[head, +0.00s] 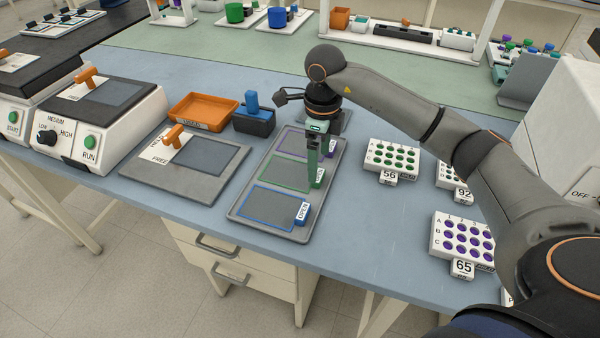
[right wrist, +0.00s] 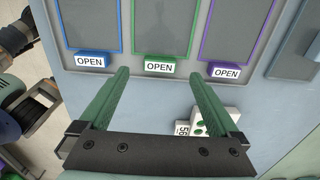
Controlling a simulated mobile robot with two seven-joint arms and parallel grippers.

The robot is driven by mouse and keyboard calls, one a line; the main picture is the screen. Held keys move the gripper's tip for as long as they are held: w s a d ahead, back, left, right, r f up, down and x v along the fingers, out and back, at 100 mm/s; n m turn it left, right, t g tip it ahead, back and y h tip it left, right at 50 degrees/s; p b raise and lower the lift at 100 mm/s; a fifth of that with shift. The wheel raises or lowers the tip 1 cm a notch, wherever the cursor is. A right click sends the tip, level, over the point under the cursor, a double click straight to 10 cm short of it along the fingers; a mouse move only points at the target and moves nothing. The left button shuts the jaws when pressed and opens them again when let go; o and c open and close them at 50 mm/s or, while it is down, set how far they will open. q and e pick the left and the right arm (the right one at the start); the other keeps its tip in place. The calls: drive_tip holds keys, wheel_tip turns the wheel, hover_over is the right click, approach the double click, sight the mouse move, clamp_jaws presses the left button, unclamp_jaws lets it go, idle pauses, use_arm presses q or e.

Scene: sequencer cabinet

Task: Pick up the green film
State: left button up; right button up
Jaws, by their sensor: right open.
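The green film (head: 284,173) lies flat in the middle of a grey tray, with a green tab marked OPEN (head: 318,177) at its edge. In the right wrist view the film (right wrist: 162,25) is at the top centre, and its tab (right wrist: 159,66) sits just beyond and between my fingertips. My right gripper (head: 314,180) points down over the tab. It is open in the wrist view (right wrist: 160,74), with nothing between the fingers. I cannot tell its exact height above the tab. My left gripper is not in view.
A blue-edged film (head: 268,208) and a purple-edged film (head: 291,140) lie on either side in the grey tray (head: 232,214). White tube racks (head: 392,158) stand to the right. A grey plate (head: 190,187), an orange tray (head: 203,111) and heating machines are to the left.

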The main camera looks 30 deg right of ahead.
sight(320, 175)
drive_tip(key=f, duration=0.4)
drive_tip(key=shift+s+d+f, duration=0.15)
drive_tip(key=shift+s+f, duration=0.05)
drive_tip(key=shift+s, duration=0.05)
drive_tip(key=c, duration=1.4)
drive_tip(key=shift+r, duration=0.15)
